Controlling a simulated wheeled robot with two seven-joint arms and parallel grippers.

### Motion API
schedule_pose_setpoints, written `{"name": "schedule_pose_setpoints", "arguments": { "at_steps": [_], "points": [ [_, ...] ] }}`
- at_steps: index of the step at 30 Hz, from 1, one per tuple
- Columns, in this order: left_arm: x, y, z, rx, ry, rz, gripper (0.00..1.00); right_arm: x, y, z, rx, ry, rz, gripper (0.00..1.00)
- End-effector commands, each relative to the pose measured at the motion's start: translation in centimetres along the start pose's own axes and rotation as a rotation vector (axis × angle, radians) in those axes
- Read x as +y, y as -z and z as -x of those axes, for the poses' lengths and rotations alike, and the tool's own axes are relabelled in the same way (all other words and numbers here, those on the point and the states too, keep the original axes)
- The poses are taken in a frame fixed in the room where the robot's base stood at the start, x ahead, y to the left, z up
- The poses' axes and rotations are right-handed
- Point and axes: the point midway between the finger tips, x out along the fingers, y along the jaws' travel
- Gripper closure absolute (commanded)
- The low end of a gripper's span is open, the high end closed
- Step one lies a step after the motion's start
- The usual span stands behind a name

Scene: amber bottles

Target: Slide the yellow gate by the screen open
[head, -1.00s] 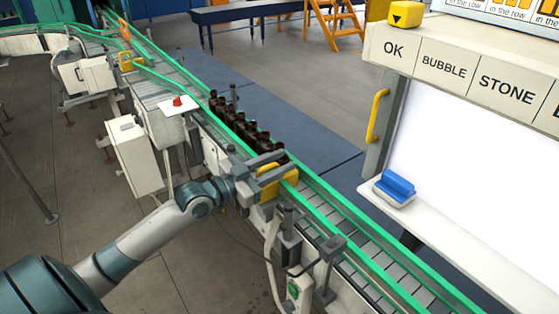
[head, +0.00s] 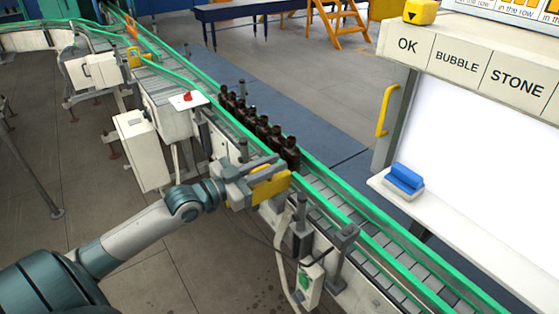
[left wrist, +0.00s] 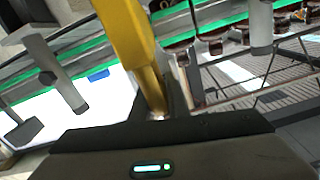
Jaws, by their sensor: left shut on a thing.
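The yellow gate (head: 272,188) is a flat plate at the near green rail of the conveyor, just in front of the row of bottles. My left gripper (head: 250,178) is shut on it from the near side and partly covers it. In the left wrist view the yellow gate (left wrist: 127,38) rises from the gripper, whose fingertips are hard to make out. Several dark amber bottles (head: 262,130) stand upright in a row on the belt behind the gate. The screen (head: 475,150) is the white panel at right. My right gripper is not in view.
The conveyor belt (head: 365,228) is empty on the near side of the gate. Posts and a grey bracket (head: 343,238) stand along its near rail. A blue-topped eraser (head: 404,180) lies on the screen's ledge. A white box (head: 140,150) is fixed at left.

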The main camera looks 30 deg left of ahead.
Motion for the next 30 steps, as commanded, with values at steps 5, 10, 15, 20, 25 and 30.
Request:
{"name": "schedule_pose_setpoints", "arguments": {
  "at_steps": [5, 10, 15, 20, 25, 30],
  "points": [
    [-0.2, 0.2, 0.3, 0.003, 0.003, -0.004, 1.0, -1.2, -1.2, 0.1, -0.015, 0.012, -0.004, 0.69],
    [-0.2, 0.1, 0.3, 0.002, 0.003, -0.004, 0.81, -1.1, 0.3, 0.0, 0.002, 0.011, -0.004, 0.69],
    [-0.2, 0.1, 0.2, 0.003, 0.003, -0.003, 0.69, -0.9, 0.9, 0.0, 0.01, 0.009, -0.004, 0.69],
    [-0.1, 0.2, 0.2, 0.003, 0.002, -0.002, 0.69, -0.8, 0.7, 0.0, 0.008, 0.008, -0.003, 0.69],
    [-0.1, 0.1, 0.5, 0.003, 0.002, -0.001, 0.69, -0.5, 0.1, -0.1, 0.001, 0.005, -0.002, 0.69],
    [-0.1, -0.1, 1.4, 0.001, 0.002, -0.001, 0.69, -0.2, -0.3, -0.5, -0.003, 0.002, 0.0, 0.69]
  ]
}}
